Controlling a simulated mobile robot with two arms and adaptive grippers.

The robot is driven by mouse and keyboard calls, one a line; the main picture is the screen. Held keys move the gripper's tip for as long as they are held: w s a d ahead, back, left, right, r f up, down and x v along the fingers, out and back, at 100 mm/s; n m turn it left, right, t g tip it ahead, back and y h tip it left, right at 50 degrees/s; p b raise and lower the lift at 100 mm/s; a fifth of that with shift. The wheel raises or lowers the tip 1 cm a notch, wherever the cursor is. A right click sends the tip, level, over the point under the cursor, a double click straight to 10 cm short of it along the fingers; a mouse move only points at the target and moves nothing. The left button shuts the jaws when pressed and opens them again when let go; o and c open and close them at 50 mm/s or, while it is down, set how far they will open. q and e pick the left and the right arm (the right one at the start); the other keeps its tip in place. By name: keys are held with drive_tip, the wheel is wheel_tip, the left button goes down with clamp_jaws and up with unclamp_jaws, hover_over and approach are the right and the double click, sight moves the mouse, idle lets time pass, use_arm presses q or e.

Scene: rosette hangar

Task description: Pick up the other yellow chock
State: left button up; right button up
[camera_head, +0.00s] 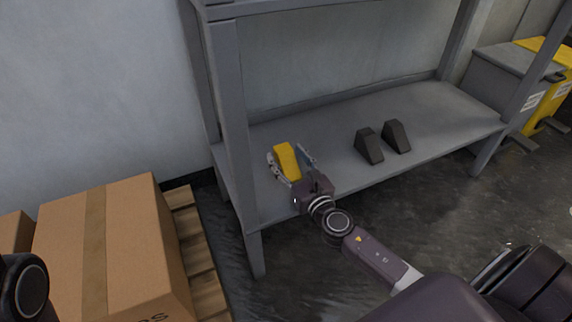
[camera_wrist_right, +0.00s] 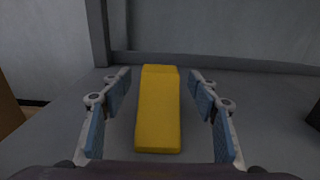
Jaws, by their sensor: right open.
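One yellow chock (camera_head: 287,160) lies on the lower shelf (camera_head: 440,119) of a grey rack, near its left end. My right gripper (camera_head: 291,160) is open around it, one finger on each side. In the right wrist view the yellow chock (camera_wrist_right: 159,110) lies between the two blue-padded fingers (camera_wrist_right: 160,108), with a gap on both sides. No second yellow chock shows. The fingers of my left gripper are not in view.
Two dark chocks (camera_head: 369,146) (camera_head: 396,137) stand on the same shelf to the right. A rack post (camera_head: 236,130) rises left of my right gripper. A cardboard box (camera_head: 110,245) on a wooden pallet (camera_head: 198,250) stands at the left. Grey and yellow bins (camera_head: 545,95) stand at the far right.

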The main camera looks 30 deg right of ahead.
drive_tip(key=shift+w, duration=0.45)
drive_tip(key=shift+r, duration=0.1)
drive_tip(key=c, duration=1.4)
drive_tip(key=shift+c, duration=0.2)
